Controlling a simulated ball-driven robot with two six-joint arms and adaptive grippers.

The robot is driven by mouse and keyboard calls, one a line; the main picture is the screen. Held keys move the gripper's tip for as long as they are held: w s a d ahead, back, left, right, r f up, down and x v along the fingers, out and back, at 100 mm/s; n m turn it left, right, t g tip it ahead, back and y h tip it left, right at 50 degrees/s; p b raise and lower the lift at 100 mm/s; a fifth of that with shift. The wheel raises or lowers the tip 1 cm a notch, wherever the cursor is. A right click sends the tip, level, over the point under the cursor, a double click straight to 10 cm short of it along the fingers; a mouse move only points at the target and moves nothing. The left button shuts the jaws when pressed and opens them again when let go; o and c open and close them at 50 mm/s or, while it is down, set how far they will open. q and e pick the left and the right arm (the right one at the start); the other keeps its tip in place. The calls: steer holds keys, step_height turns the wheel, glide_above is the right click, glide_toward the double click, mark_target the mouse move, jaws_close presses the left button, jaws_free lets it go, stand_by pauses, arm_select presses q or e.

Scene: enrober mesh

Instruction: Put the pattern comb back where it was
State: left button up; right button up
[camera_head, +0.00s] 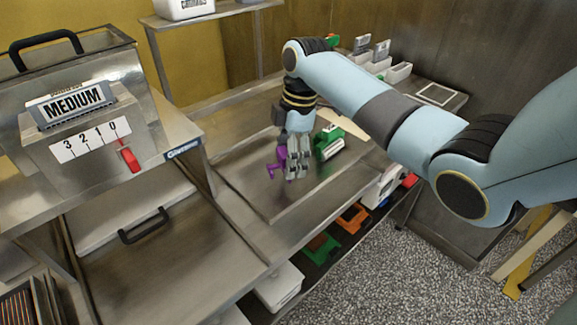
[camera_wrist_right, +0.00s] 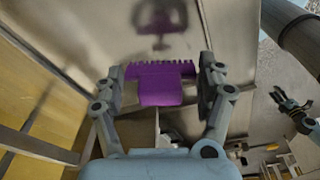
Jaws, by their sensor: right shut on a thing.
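A green-handled tool (camera_head: 328,143) lies on the tray right beside the gripper. Small bins with grey labels (camera_head: 380,55) stand at the back right. A steel machine marked MEDIUM (camera_head: 80,110) stands at left. Orange (camera_head: 352,218) and green (camera_head: 320,248) items lie on a lower shelf.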

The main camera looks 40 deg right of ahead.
step_height(320, 180, down, 3)
steer(key=shift+r, duration=0.1)
steer(key=shift+a+f, duration=0.1)
steer(key=shift+f, duration=0.25)
arm_select(q)
steer(key=shift+s+a+r, duration=0.1)
steer(key=shift+s+a, duration=0.05)
steer(key=shift+s, duration=0.45)
arm_select(e)
steer(key=shift+f, duration=0.15)
steer(key=o, duration=1.1)
steer(key=shift+c, duration=0.2)
arm_select(q)
steer(key=shift+w+f+b, duration=0.1)
steer(key=shift+f+b, duration=0.25)
steer(key=shift+f, duration=0.1)
arm_select(e)
step_height(320, 180, up, 12)
steer(key=d, duration=0.1)
steer(key=shift+s+d, duration=0.35)
steer(key=shift+s, duration=0.05)
